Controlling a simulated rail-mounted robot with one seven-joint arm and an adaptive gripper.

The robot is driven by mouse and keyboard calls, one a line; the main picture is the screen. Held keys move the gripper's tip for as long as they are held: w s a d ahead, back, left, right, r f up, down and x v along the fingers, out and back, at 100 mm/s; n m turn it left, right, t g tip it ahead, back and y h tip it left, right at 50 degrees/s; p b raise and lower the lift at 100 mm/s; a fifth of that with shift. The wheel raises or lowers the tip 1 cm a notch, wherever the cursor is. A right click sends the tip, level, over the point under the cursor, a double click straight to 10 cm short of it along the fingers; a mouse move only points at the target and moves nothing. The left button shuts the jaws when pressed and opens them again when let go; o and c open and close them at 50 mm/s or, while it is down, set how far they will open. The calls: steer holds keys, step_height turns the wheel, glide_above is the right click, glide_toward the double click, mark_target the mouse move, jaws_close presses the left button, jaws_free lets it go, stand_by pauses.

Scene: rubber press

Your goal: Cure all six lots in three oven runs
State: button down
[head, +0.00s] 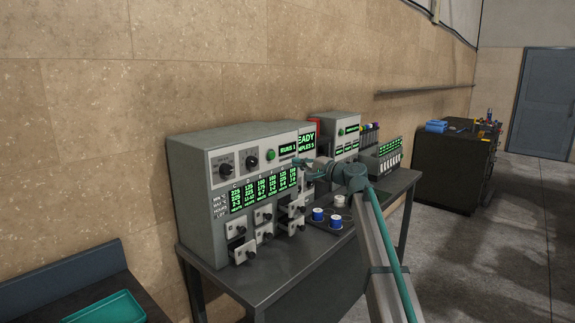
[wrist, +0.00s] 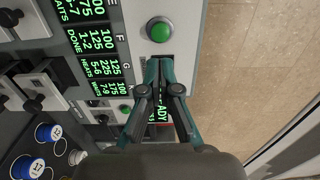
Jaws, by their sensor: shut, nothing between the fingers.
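The grey oven (head: 190,172) stands on the bench with two dials, green columns of figures and several small drawers (head: 243,252) with black knobs. Some drawers stand pulled out. My gripper (head: 299,162) is shut and empty at the oven's right front. In the wrist view its fingertips (wrist: 166,62) lie just below a round green button (wrist: 160,30); contact cannot be told. That view shows display rows (wrist: 92,45) reading DONE and HEATS. Two blue-and-white lots (head: 318,214) and a pale one (head: 339,201) sit on a dark tray; numbers 12 and 17 show on blue ones (wrist: 37,167).
Behind my gripper stand another grey instrument (head: 340,127) and a rack unit with a green display (head: 388,147). A teal tray (head: 108,309) lies on a table at front left. A dark cabinet (head: 455,165) stands far right. The floor right of the bench is clear.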

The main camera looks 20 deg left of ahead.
steer(key=shift+v, duration=1.4)
